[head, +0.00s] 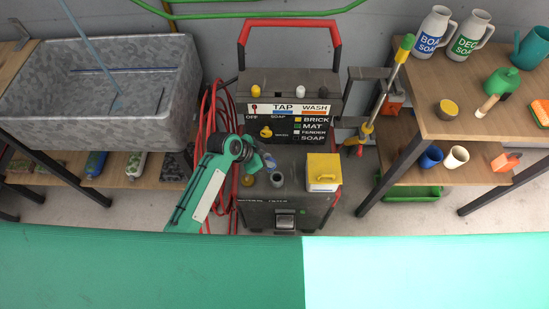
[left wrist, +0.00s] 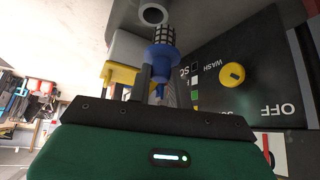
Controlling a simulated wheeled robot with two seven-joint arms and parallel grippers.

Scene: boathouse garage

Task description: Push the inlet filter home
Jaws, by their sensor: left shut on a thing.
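The inlet filter (left wrist: 163,45) is a blue plug with a dark mesh end. In the left wrist view it is held between my left gripper's fingers (left wrist: 157,88), mesh end pointing away from the gripper. In the head view my left gripper (head: 265,163) is low over the washer's top, with the blue filter (head: 270,158) small and partly hidden. A grey round inlet (head: 278,179) is in the washer's top, and it also shows in the left wrist view (left wrist: 152,14). The mesh appears outside the inlet, close to it. My right gripper is not in view.
The washer (head: 285,215) has an upright control panel (head: 290,110) behind the gripper. A yellow-lidded box (head: 323,172) stands right of the inlet, and a yellowish ring (head: 248,180) lies left of it. A red hose (head: 212,120) hangs at left. A lance (head: 385,95) stands at right.

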